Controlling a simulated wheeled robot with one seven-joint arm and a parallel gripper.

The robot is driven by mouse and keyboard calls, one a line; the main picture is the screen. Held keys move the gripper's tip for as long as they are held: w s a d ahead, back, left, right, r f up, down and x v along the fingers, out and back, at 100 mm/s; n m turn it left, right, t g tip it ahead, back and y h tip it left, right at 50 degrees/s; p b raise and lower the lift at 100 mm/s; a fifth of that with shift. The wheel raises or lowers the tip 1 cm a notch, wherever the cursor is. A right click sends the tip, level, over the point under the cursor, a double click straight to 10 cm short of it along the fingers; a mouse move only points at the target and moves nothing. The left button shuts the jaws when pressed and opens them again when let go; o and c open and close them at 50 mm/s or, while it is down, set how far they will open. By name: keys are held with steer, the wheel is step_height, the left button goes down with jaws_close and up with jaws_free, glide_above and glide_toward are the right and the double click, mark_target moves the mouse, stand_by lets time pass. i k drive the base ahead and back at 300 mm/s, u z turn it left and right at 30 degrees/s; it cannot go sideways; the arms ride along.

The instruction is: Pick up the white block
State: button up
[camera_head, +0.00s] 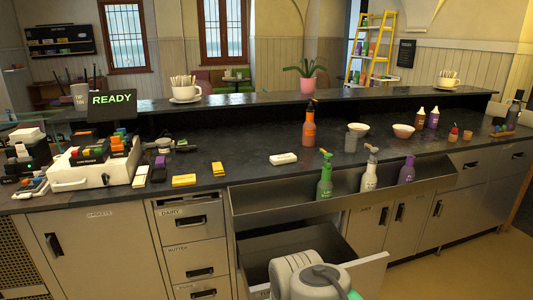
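Another upright whitish piece (140,176) stands at the left beside a purple-and-dark one, so I cannot tell for certain which the task means. Pale rounded links of my arm show at the bottom centre, in front of the open drawer and well below the counter top. My gripper's fingers do not show in this view.
An open drawer (373,270) juts out at bottom centre. A steel trough (245,203) along the counter front holds green, white and purple bottles. An orange bottle (309,130) stands behind the block. Yellow blocks (184,181) and a white case (62,178) are left.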

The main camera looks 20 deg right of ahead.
mark_target(278, 159)
steer(key=u, duration=0.4)
steer(key=i, duration=1)
steer(key=z, duration=0.4)
steer(key=i, duration=1.1)
steer(key=z, duration=0.75)
